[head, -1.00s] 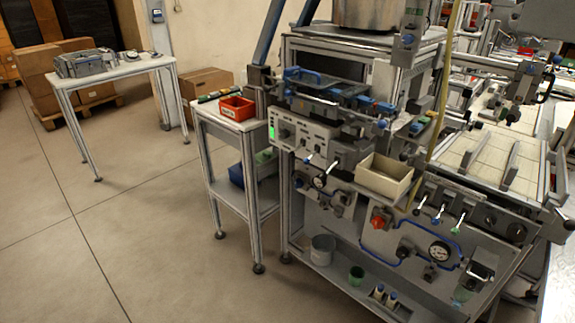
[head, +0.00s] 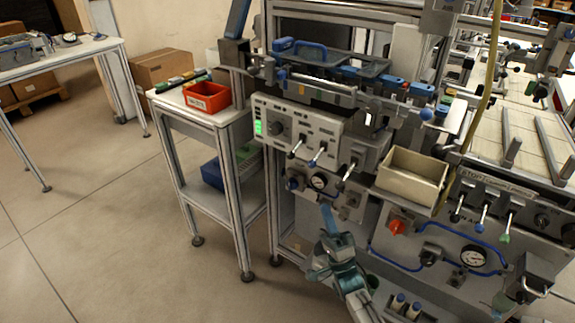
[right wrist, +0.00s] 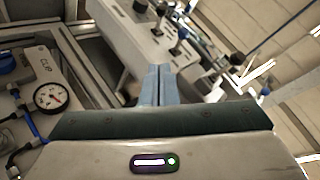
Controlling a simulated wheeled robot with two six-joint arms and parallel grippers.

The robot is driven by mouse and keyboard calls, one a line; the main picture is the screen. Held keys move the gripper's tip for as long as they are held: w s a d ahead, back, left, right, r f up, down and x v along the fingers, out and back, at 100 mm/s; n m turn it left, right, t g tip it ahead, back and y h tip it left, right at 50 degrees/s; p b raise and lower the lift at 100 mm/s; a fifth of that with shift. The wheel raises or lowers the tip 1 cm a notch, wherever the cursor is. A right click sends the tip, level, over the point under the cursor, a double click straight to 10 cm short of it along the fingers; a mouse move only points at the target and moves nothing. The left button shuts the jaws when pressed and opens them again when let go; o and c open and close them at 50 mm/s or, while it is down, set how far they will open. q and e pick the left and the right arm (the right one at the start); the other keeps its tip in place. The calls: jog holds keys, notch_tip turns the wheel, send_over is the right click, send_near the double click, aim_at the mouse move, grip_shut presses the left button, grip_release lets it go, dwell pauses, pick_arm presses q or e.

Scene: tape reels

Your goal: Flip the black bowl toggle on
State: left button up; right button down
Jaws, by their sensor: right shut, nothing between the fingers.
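A grey control panel (head: 290,115) at the front of the machine has a round dial, a lit green display and a row of small levers. Which lever is the black bowl toggle is too small to tell. My right gripper (head: 326,206) is shut and empty, pointing up, in front of the machine below the panel. In the right wrist view its fingers (right wrist: 157,85) are pressed together, with the panel's levers (right wrist: 180,38) beyond them. My left gripper is not in view.
A beige bin (head: 412,180) juts out to the right. A side table with a red bin (head: 207,97) stands left. Open floor lies further left.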

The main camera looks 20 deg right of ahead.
aim_at(295, 150)
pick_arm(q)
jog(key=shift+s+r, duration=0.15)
pick_arm(e)
jog(key=shift+s+r, duration=0.2)
jog(key=shift+r, duration=0.05)
